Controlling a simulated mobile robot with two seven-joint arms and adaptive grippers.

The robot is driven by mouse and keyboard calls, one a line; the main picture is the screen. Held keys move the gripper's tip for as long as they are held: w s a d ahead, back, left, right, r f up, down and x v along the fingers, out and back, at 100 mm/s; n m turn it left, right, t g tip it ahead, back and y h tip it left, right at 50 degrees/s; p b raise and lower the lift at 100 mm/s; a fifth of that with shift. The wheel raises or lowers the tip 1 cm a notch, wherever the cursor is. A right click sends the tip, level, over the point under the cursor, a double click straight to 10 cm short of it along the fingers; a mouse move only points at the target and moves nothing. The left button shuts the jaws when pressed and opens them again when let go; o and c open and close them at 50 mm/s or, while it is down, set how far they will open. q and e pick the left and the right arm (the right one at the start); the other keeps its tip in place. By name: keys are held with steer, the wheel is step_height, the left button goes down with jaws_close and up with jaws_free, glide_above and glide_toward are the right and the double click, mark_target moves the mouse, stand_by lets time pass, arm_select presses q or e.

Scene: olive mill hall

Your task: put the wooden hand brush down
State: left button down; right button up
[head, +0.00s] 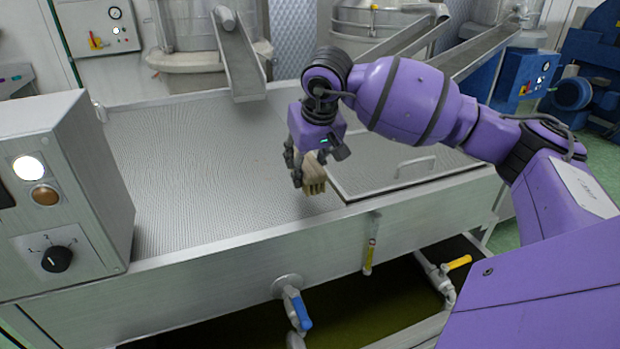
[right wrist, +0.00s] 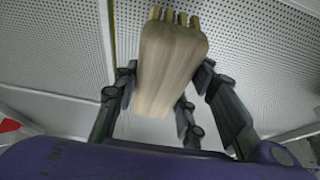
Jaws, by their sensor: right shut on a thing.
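The wooden hand brush (head: 314,176) is pale wood with tufts of bristles at its lower end in the head view. My right gripper (head: 306,171) is shut on it, over the perforated metal top of the steel tank (head: 200,180). In the right wrist view the brush (right wrist: 170,68) sits between the two fingers of my right gripper (right wrist: 155,108), with its bristle tufts at the top of the picture. I cannot tell whether the brush touches the surface below. My left gripper is not in view.
A grey control box (head: 60,190) with a lamp and a dial stands at the left. A lid with a handle (head: 415,170) covers the tank's right part. Metal chutes (head: 240,60) slope down at the back. The perforated top left of my gripper is clear.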

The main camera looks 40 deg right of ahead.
steer(key=shift+w+d+f, duration=0.45)
steer(key=shift+f, duration=0.25)
steer(key=shift+w+d+f, duration=0.25)
steer(key=shift+d+f, duration=0.05)
steer(key=shift+f, duration=0.2)
step_height(320, 180, down, 3)
steer(key=shift+f+p, duration=0.1)
steer(key=shift+p, duration=0.2)
steer(key=shift+f, duration=0.15)
steer(key=o, duration=1)
